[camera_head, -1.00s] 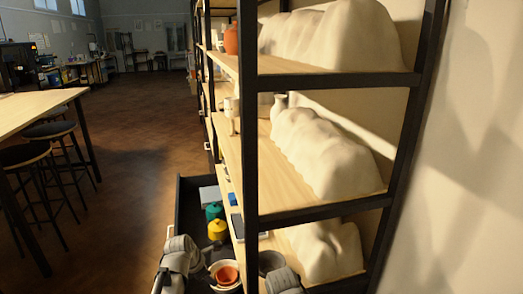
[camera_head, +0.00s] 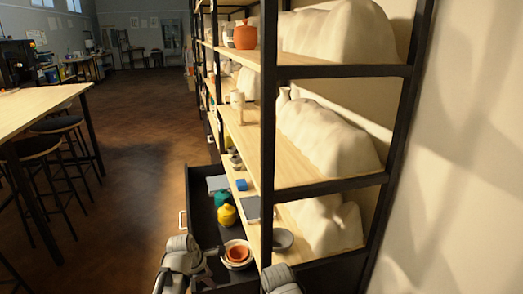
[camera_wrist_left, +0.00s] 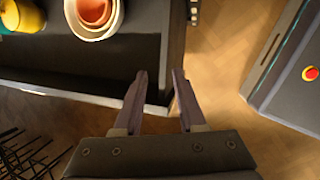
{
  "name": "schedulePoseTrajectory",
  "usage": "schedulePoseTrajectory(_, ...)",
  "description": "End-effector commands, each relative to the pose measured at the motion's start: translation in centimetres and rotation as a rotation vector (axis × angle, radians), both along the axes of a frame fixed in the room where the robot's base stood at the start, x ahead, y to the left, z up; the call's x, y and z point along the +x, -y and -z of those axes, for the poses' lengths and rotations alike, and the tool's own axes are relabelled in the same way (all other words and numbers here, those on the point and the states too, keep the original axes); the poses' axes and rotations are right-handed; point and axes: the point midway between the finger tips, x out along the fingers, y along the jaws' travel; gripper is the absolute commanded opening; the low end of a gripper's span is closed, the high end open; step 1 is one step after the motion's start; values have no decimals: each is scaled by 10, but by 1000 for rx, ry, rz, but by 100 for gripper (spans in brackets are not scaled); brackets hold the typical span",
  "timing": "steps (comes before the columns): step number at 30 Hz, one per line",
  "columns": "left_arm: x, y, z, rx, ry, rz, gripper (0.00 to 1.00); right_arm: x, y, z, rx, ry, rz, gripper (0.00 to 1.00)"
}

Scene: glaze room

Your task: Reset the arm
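My left gripper (camera_head: 204,274) is low in the head view, by the front end of an open dark drawer (camera_head: 202,232). In the left wrist view its two fingers (camera_wrist_left: 160,75) stand apart with nothing between them. They are near the drawer's rim, with wooden floor showing past it. Nested bowls (camera_head: 237,254), an orange one inside pale ones, sit in the drawer; they also show in the left wrist view (camera_wrist_left: 96,14). Part of my right arm shows at the bottom of the head view, but its gripper fingers are not visible.
The drawer also holds a yellow jar (camera_head: 227,214) and a teal jar (camera_head: 221,198). A black-framed shelf (camera_head: 268,130) with pale wrapped forms (camera_head: 322,137) stands on the right. A table (camera_head: 35,100) and stools (camera_head: 62,125) are at the left. Open floor lies between.

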Motion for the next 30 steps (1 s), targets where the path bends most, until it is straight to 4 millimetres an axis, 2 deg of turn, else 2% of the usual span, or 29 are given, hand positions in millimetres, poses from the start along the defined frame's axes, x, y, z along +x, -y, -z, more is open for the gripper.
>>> schedulePoseTrajectory(5, -14, 15, 3, 68, -4, 181, 40, 0, 0, 0, 0, 0, 0, 38)
schedulePoseTrajectory(11, -37, 36, 7, 174, -12, 488, 40, 0, 0, 0, 0, 0, 0, 38)
schedulePoseTrajectory(14, -54, 50, 10, 244, -20, 710, 40, 0, 0, 0, 0, 0, 0, 38)
schedulePoseTrajectory(21, -108, 82, 14, 415, -51, 1424, 40, 0, 0, 0, 0, 0, 0, 38)
schedulePoseTrajectory(24, -126, 90, 15, 456, -63, 1675, 40, 0, 0, 0, 0, 0, 0, 38)
schedulePoseTrajectory(30, -154, 99, 14, 496, -86, 2067, 40, 0, 0, 0, 0, 0, 0, 38)
